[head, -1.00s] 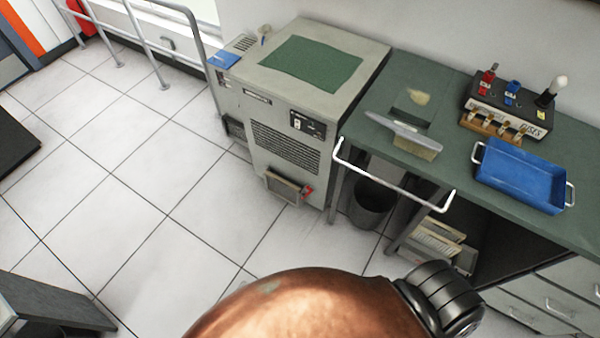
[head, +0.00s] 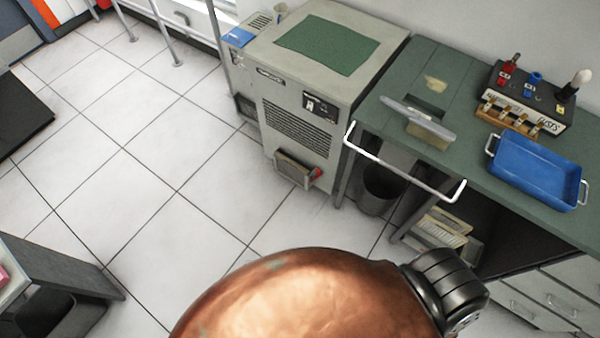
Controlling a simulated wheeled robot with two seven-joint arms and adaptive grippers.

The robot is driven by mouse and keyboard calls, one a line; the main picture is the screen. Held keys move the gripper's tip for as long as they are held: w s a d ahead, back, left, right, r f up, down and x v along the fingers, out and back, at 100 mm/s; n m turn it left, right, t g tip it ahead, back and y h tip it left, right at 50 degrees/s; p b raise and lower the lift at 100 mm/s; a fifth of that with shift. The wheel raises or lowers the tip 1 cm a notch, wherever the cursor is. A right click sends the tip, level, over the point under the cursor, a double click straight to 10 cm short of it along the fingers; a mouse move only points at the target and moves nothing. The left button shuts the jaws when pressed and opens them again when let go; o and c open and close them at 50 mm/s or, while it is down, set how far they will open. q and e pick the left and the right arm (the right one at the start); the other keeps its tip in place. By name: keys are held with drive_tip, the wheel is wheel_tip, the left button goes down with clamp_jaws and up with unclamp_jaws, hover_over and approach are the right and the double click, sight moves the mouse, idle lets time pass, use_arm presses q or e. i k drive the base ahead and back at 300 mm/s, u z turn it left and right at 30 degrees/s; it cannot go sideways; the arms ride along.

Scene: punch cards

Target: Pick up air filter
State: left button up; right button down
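No object in the head view can be named the air filter with certainty. A small framed panel (head: 293,171) with a red part at its right end sticks out low on the front of the grey machine (head: 345,110). Pale, flat, slatted pieces (head: 441,225) lie in a container under the green bench (head: 405,70); they could be filters, but are too small to tell. Neither of my grippers is in view. A copper-coloured rounded part of my own body covers the bottom middle.
A white rail (head: 405,175) juts from the bench front above a dark bin (head: 381,190). A grey table (head: 60,270) stands lower left. The tiled floor (head: 150,170) between is clear.

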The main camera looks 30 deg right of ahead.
sight(285, 165)
drive_tip(key=z, duration=2.25)
drive_tip(key=k, duration=1.3)
drive_tip(key=u, duration=0.4)
drive_tip(key=i, duration=0.75)
drive_tip(key=z, duration=0.4)
